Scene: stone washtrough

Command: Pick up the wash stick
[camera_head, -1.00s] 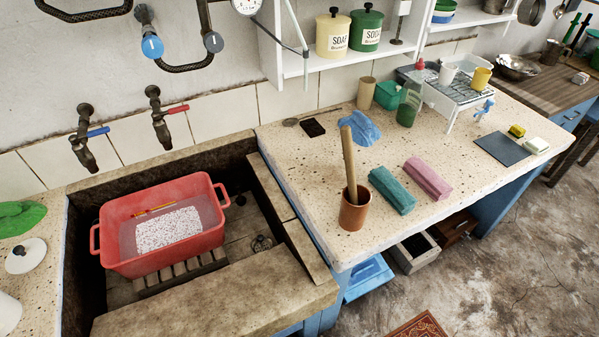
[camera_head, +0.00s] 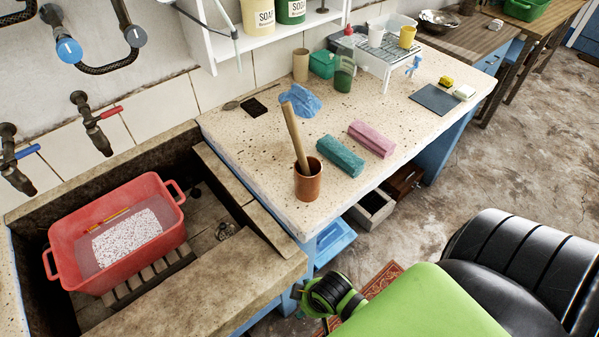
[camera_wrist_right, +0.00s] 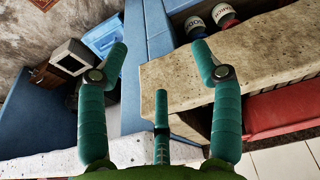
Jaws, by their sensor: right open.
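The wash stick (camera_head: 294,133) is a plain wooden rod. It stands tilted in a brown cup (camera_head: 308,184) near the front edge of the speckled counter, its lower end hidden inside the cup. My right arm comes in from the lower right in the head view, below and in front of the counter, with its fingers not clearly visible there. In the right wrist view my right gripper (camera_wrist_right: 160,60) is open and empty, its teal fingers spread apart. The stick and cup do not show in that view. My left gripper is not in view.
A teal block (camera_head: 340,156) and a pink block (camera_head: 371,139) lie right of the cup. A blue cloth (camera_head: 301,101) lies behind it. The stone trough (camera_head: 205,292) holds a red tub (camera_head: 120,225) on the left. The wrist view shows the stone edge (camera_wrist_right: 180,80) close by.

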